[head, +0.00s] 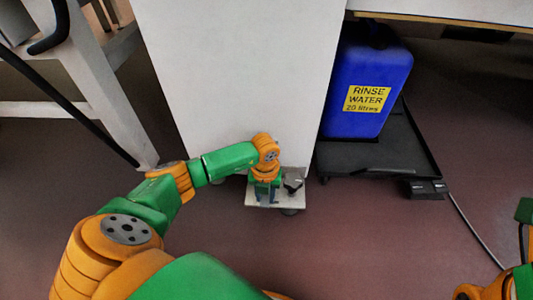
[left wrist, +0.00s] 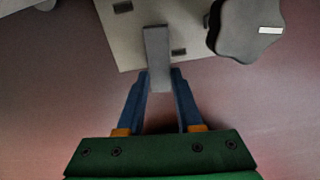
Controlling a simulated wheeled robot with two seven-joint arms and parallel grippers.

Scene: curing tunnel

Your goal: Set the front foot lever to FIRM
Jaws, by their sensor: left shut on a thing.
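The front foot lever (left wrist: 157,45) is a flat grey bar. In the left wrist view it lies over a pale foot plate (left wrist: 120,40) and sticks out past the plate's edge. My left gripper (left wrist: 160,80) is shut on the lever's end, with one blue finger on each side. In the head view my left gripper (head: 267,195) points down at the plate (head: 288,201) at the foot of the white cabinet, hiding most of the lever. Dark marks lie on both sides of the lever; I cannot read any FIRM marking. My right gripper is not in view.
A dark lobed knob (left wrist: 240,30) with a white mark sits right beside the lever. The white cabinet (head: 240,70) rises behind the plate. A blue rinse water can (head: 365,80) stands on a black tray (head: 350,158) to the right. The floor in front is clear.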

